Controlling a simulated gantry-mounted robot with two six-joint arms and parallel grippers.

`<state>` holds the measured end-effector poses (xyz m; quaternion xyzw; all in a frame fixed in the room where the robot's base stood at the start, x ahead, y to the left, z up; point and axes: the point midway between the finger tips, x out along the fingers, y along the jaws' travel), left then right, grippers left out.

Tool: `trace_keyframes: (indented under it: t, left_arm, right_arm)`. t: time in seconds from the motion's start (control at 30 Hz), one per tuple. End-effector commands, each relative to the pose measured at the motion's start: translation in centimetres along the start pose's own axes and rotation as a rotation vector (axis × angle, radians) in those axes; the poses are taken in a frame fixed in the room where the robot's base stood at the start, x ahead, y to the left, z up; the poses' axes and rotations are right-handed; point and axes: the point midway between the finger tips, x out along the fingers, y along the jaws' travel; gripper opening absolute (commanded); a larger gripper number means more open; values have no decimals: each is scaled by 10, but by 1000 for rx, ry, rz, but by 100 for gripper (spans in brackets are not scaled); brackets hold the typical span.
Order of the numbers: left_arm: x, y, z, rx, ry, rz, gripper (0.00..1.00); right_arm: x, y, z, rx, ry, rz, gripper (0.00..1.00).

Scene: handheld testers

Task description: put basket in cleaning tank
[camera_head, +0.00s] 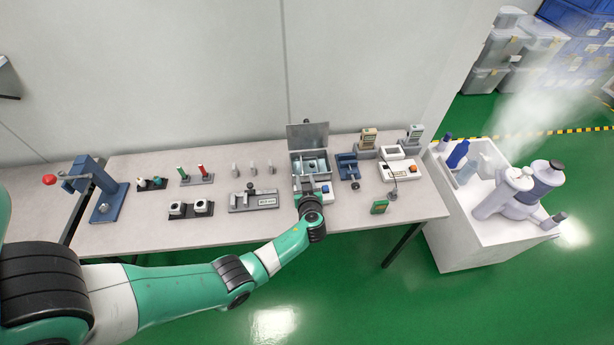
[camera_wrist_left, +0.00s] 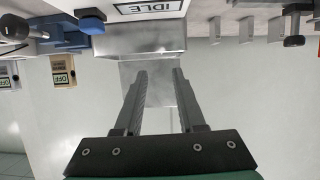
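The cleaning tank (camera_head: 297,171) is a grey metal box at the back middle of the table, with its lid (camera_head: 307,131) raised behind it. Inside it are grey metal shapes; I cannot tell whether one is the basket. In the left wrist view the tank (camera_wrist_left: 140,40) appears upside down with an "IDLE" label (camera_wrist_left: 148,7), and the metal lid shows beyond it. My left gripper (camera_head: 309,190) is over the tank's front side. In the wrist view its two fingers (camera_wrist_left: 159,72) are apart, with nothing between them. My right gripper is out of view.
A blue device (camera_head: 348,168) and a white instrument (camera_head: 399,170) stand right of the tank. A grey fixture (camera_head: 253,201) stands left, and a blue press (camera_head: 105,195) at the far left. A white cabinet (camera_head: 470,235) with bottle-like items and mist stands right.

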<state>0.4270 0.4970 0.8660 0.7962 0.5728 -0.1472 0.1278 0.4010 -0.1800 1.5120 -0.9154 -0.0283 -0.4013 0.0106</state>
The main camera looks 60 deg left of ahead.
Motion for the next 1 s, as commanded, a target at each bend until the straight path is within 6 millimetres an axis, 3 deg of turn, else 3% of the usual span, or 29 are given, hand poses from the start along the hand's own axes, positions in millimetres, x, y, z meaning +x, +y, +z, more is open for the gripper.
trace_keyframes:
  t: [0.37,0.47,0.57,0.67,0.7,0.77,0.8,0.87,0.9,1.0]
  left_arm:
    - [-2,7,-6,-10,2,15,39]
    - [-14,40,-38,-44,11,87,39]
    - [-48,98,-100,-94,35,242,39]
    - [-109,157,-181,-139,94,462,39]
    - [-139,175,-214,-153,130,555,39]
    - [-188,194,-262,-169,198,693,39]
    - [-223,202,-293,-179,253,783,39]
    - [-279,205,-338,-192,351,915,39]
    - [-318,201,-366,-201,426,999,39]
    - [-408,175,-422,-225,633,1175,39]
  right_arm:
    - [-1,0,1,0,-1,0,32]
    - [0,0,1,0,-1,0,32]
    - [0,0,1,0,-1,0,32]
    - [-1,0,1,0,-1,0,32]
    - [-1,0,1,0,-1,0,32]
    - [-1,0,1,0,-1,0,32]
    - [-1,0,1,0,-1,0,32]
    - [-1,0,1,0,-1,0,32]
    - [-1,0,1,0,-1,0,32]
    - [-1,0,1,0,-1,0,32]
